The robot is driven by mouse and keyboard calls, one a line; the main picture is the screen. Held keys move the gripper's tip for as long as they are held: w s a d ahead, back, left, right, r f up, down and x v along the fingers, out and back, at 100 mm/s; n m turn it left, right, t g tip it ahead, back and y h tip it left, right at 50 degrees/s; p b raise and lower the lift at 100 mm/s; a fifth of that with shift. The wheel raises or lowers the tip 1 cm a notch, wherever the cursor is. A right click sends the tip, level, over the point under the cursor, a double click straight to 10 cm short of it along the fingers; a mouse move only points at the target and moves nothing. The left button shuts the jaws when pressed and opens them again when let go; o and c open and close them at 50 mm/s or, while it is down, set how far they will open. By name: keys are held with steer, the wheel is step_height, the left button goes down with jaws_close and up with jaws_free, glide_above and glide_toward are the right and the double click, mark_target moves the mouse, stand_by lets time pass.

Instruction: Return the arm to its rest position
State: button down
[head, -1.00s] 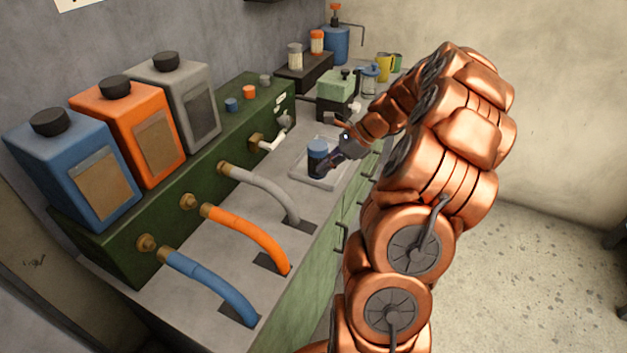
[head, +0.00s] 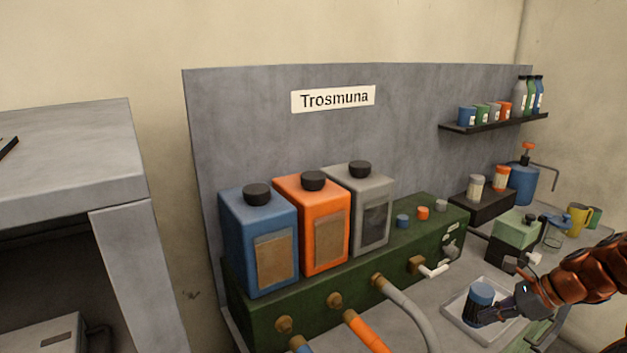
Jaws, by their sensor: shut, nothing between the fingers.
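My copper-coloured arm (head: 590,279) enters from the right edge in the head view, with most of its links outside the picture. My dark gripper (head: 497,314) is at its end, low over the white tray (head: 456,309) on the counter. The gripper is shut and holds nothing.
Blue (head: 245,222), orange (head: 300,205) and grey (head: 375,210) canisters stand on a green housing (head: 262,318) with hoses. A mint-green device (head: 515,230) stands behind my gripper. A shelf (head: 490,125) of small containers is above. A grey cabinet (head: 60,160) stands at left.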

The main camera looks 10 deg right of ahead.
steer(key=s+a+r+n+g+h, duration=0.1)
steer(key=s+a+r+n+g, duration=0.2)
steer(key=a, duration=0.5)
steer(key=s+a+n, duration=0.3)
steer(key=a+n, duration=0.3)
steer(key=a, duration=0.1)
steer(key=s+a+r+n+g+h, duration=0.1)
steer(key=s+a+r+n+g, duration=0.2)
steer(key=a, duration=0.5)
steer(key=s+a+f+n+h, duration=0.1)
steer(key=s+a+n+h, duration=0.1)
steer(key=s+n, duration=0.4)
steer(key=s+a+f+n+h, duration=0.2)
steer(key=s+n, duration=0.4)
steer(key=s, duration=0.6)
steer(key=shift+n+g+h, duration=0.3)
steer(key=shift+h, duration=0.1)
steer(key=shift+s+a, duration=0.1)
steer(key=shift+s, duration=0.05)
